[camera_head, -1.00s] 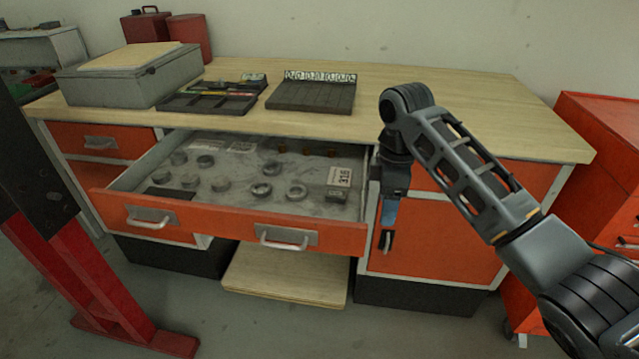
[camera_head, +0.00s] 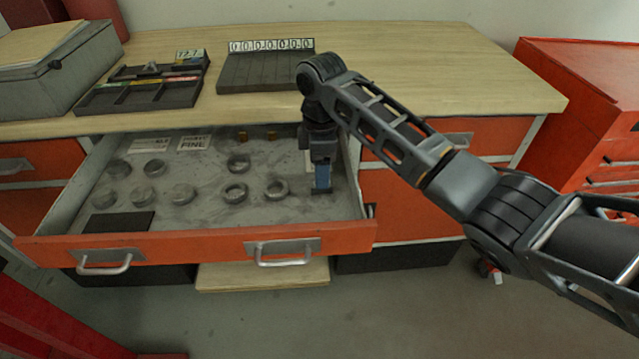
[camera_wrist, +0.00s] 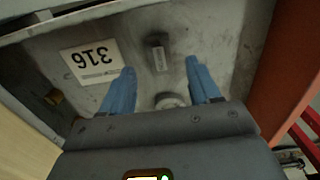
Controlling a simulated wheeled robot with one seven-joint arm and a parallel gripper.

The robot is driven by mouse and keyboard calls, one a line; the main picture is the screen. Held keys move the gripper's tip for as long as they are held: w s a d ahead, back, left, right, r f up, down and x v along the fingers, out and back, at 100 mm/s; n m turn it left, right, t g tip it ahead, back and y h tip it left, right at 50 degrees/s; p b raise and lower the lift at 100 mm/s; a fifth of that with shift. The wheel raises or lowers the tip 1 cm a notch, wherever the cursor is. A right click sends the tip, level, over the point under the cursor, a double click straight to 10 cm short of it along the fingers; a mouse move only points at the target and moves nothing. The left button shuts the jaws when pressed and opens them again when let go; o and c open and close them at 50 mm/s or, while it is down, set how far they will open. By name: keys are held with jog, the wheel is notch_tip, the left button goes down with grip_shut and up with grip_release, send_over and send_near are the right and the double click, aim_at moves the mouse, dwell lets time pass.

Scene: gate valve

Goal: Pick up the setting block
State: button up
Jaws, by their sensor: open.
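The setting block appears to be a small dark block with a pale marked face (camera_wrist: 158,55). In the wrist view it lies on the drawer floor beyond my gripper (camera_wrist: 162,69), roughly in line with the gap between the blue fingertips. The fingers are apart with nothing held. In the head view my gripper (camera_head: 322,188) points down into the right end of the open drawer (camera_head: 190,243), and hides most or all of the block. I cannot tell the height of the fingertips above the floor.
A round grey part (camera_wrist: 170,101) shows between the fingers. Several rings and discs lie in the drawer, including a ring (camera_head: 277,189). The drawer's right wall is close to my gripper.

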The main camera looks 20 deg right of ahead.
aim_at(314, 191)
jog(key=shift+f, duration=1.85)
jog(key=shift+c, duration=0.4)
grip_shut()
